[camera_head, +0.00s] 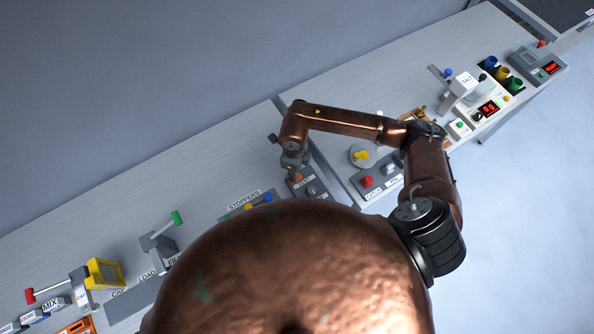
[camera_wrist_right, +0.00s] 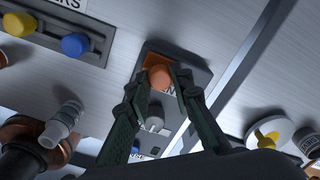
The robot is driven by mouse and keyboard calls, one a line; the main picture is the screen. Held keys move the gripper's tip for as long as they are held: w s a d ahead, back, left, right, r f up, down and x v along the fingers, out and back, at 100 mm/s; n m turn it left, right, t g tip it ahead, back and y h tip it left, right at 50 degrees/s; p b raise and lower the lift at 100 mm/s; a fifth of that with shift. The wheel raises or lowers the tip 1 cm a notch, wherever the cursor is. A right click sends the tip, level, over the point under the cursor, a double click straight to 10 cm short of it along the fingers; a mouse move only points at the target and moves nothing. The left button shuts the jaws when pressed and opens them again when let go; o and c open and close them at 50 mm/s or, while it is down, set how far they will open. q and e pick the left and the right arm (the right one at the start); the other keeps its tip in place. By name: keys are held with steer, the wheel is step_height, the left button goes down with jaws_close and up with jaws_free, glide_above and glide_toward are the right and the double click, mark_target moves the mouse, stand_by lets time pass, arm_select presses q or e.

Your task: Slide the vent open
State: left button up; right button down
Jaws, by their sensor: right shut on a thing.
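The vent is a small dark grey panel (camera_wrist_right: 197,78) with an orange knob (camera_wrist_right: 159,76) near its far end in the right wrist view. Its label is partly hidden by a finger. My right gripper (camera_wrist_right: 165,80) is shut on the orange knob, one finger on each side. In the head view my right arm reaches across from the right and my right gripper (camera_head: 292,163) points down at the panel (camera_head: 307,188). A grey knob (camera_wrist_right: 155,118) sits on the same panel, between the fingers. My left gripper is not in view.
A stoppers rail with yellow (camera_wrist_right: 19,24) and blue (camera_wrist_right: 75,44) knobs lies beside the panel. A yellow knob on a round white base (camera_wrist_right: 268,138) is across the dark gap. A red button (camera_head: 367,181) stands right of the panel. The bench behind is clear.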

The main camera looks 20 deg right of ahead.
steer(key=c, duration=1.7)
jaws_free()
steer(key=shift+a, duration=0.3)
steer(key=shift+d, duration=0.1)
step_height(320, 180, up, 12)
